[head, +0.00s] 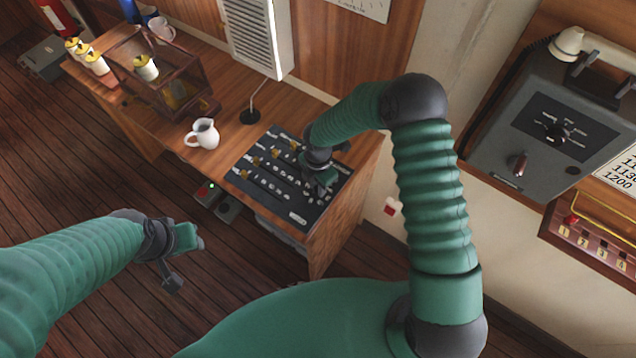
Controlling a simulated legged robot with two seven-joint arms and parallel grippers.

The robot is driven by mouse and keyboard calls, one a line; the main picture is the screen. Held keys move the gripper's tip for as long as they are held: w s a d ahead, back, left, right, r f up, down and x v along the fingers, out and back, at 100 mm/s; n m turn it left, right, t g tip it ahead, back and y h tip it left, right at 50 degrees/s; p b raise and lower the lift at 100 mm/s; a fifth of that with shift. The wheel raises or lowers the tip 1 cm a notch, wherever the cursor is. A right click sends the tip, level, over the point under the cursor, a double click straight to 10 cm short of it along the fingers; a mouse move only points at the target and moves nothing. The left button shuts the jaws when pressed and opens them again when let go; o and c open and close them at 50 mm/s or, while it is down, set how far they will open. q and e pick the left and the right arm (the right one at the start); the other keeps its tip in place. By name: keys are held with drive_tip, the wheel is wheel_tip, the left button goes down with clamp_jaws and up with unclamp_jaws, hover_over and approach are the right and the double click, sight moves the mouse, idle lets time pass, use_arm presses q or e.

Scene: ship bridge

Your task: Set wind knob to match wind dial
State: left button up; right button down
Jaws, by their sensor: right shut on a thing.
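A dark control panel (264,183) lies on the wooden desk, with rows of small brass-coloured and pale knobs and labels. My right gripper (325,186) is over the right part of this panel, pointing down, shut on a small knob that its fingers hide. I cannot read the labels, so I cannot tell which knob is the wind knob, and I cannot pick out the wind dial. My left gripper (186,262) is held out over the floor in front of the desk, its fingers apart and empty.
A wooden rack (188,74) stands farther left. A grey wall telephone box (490,134) and a red numbered panel (590,241) are at right.

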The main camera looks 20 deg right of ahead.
drive_tip(key=n+p, duration=0.2)
drive_tip(key=n, duration=0.4)
drive_tip(key=shift+w+r, duration=0.15)
drive_tip(key=n, duration=0.4)
drive_tip(key=shift+p, duration=0.4)
drive_tip(key=shift+n, duration=0.9)
drive_tip(key=shift+s+f, duration=0.2)
drive_tip(key=c, duration=1.2)
unclamp_jaws()
drive_tip(key=shift+r, duration=0.1)
wheel_tip(320, 180, up, 16)
drive_tip(key=b, duration=0.2)
drive_tip(key=shift+w+r, duration=0.15)
drive_tip(key=shift+r, duration=0.1)
